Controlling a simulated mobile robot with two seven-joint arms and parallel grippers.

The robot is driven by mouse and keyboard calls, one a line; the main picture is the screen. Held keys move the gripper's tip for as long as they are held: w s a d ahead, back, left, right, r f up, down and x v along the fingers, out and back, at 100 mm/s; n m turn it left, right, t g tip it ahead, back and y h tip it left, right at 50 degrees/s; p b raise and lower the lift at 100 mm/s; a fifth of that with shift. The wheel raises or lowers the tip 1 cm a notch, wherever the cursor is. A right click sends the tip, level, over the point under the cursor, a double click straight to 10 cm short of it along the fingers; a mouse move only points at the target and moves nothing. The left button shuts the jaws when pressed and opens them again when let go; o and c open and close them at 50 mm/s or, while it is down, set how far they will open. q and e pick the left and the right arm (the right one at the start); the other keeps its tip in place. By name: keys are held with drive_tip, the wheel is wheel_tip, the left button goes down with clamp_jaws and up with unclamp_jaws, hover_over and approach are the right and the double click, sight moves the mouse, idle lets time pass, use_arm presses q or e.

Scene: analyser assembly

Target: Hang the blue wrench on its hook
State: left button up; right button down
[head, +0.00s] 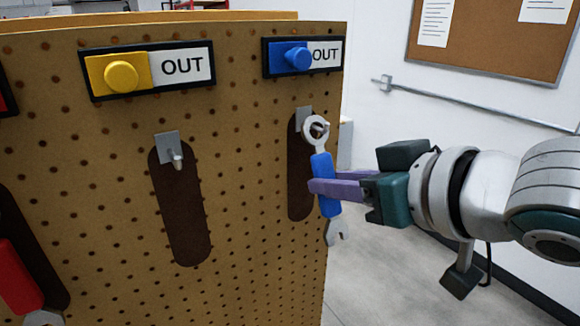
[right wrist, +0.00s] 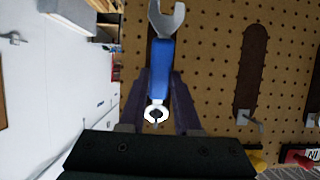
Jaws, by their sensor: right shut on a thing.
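The blue wrench (head: 322,172) hangs nearly upright, ring end up and slightly tilted, in front of the right dark outline on the pegboard. My right gripper (head: 318,187) comes in from the right, its purple fingers shut on the blue handle. The grey hook (head: 303,117) of that outline is partly hidden behind the wrench's ring. The ring overlaps the hook; I cannot tell surely whether it is around the peg. In the right wrist view the wrench (right wrist: 160,70) lies between the fingers (right wrist: 160,90), ring toward the bottom. My left gripper is not in view.
A blue button with an OUT sign (head: 298,57) is above this hook. To the left are a yellow button (head: 121,75) and an empty hook (head: 171,150) over a dark outline. A red wrench (head: 19,277) is at lower left. The pegboard (head: 245,140) ends just right of the wrench.

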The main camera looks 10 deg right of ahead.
idle(0.3)
drive_tip(key=c, duration=0.5)
unclamp_jaws()
drive_tip(key=b+v, duration=0.2)
drive_tip(key=v, duration=0.8)
drive_tip(key=s+d+f+m+g+h, duration=0.2)
drive_tip(key=s+f+g+h, duration=0.2)
drive_tip(key=s+f+g, duration=0.9)
drive_tip(key=s+r+t+p, duration=0.1)
drive_tip(key=r+p, duration=0.6)
drive_tip(key=p, duration=0.1)
drive_tip(key=s+r+t+p, duration=0.1)
drive_tip(key=r+p, duration=0.6)
drive_tip(key=p, duration=0.1)
drive_tip(key=s+r+t+p, duration=0.2)
drive_tip(key=r+p, duration=0.6)
